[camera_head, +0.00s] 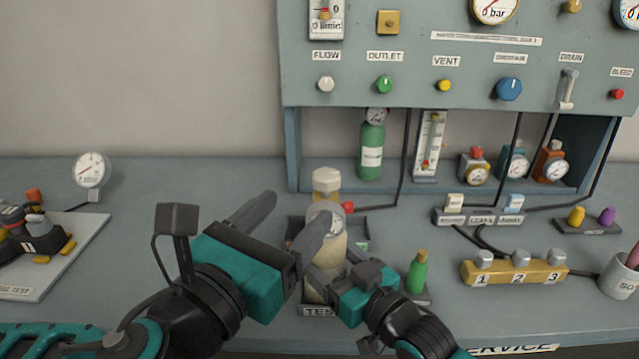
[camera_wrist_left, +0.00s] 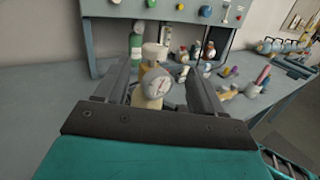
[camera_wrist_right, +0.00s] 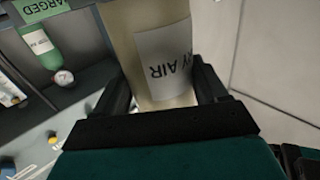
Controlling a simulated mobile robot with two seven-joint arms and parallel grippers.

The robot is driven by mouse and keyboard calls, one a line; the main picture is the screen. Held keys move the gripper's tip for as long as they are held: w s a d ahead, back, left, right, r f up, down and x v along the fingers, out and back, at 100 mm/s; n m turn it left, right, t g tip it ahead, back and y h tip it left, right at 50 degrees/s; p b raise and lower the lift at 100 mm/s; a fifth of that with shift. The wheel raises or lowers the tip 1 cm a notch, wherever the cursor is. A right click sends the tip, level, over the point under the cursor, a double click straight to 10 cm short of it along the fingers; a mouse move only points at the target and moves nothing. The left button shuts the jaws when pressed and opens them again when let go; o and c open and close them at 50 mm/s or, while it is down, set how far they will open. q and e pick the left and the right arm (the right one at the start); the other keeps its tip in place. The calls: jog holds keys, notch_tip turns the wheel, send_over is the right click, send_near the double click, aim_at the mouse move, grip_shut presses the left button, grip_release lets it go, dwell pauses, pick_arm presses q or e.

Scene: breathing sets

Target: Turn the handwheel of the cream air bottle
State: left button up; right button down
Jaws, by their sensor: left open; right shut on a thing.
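The cream air bottle (camera_head: 334,262) stands upright in a dark holder marked TEST, with its cream handwheel (camera_head: 326,181) on top and a round gauge below it. In the left wrist view the handwheel (camera_wrist_left: 154,51) and the gauge (camera_wrist_left: 157,82) appear between my fingers. My left gripper (camera_head: 298,205) is open and empty, in front and to the left of the bottle, its fingers pointing toward it. My right gripper (camera_head: 322,283) is shut on the bottle's body, low down. In the right wrist view the labelled bottle (camera_wrist_right: 130,40) fills the jaws.
A grey panel (camera_head: 420,75) with knobs and gauges overhangs the back; a green bottle (camera_head: 370,150) stands under it. A small green bottle (camera_head: 417,272) and a yellow numbered manifold (camera_head: 515,272) are to the right. A gauge (camera_head: 90,170) stands at left. The bench behind my left arm is clear.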

aim_at(318, 183)
pick_arm(q)
jog(key=w+d+g+h, duration=0.1)
jog(key=w, duration=0.2)
jog(key=w+d+m+h, duration=0.1)
jog(key=w+d, duration=0.1)
jog(key=w, duration=0.2)
jog(key=w+d+m+g, duration=0.1)
jog(key=w, duration=0.2)
jog(key=shift+w+d+f+g+h, duration=0.2)
jog(key=shift+d+g+h, duration=0.1)
jog(key=shift+h, duration=0.1)
jog(key=shift+c, duration=0.2)
jog(key=shift+s+a, duration=0.1)
jog(key=c, duration=0.9)
jog(key=shift+c, duration=0.2)
jog(key=shift+n+y, duration=0.3)
jog(key=shift+y, duration=0.1)
